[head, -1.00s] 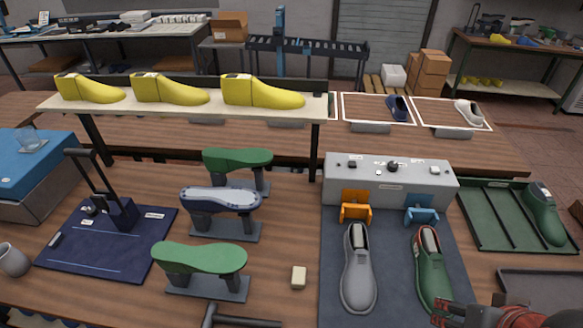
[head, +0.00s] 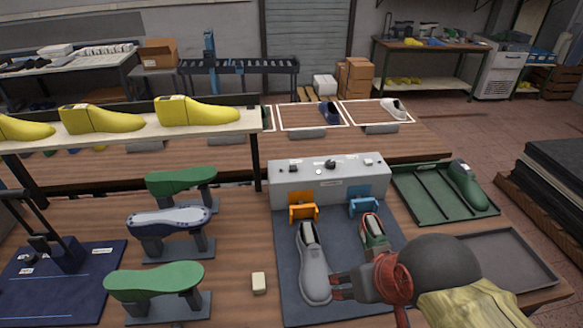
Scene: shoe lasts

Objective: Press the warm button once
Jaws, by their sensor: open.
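A grey control box (head: 345,188) stands at the back of the blue-grey mat. Its top carries small dark and pale controls, among them a dark knob (head: 331,164) and a pale button (head: 318,171). The labels are too small to read, so I cannot tell which is the warm button. My gripper (head: 336,287) is open and empty, in front of the box at the right side of the grey shoe (head: 313,268). I cannot tell whether it touches the shoe. My arm hides much of the green shoe (head: 374,229).
Orange (head: 303,206) and blue (head: 363,203) brackets stand at the box's front. A green tray (head: 411,187) holding a green last (head: 466,185) lies right. An empty grey tray (head: 510,262) is nearer. Green lasts on stands and a small cream block (head: 259,283) are left.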

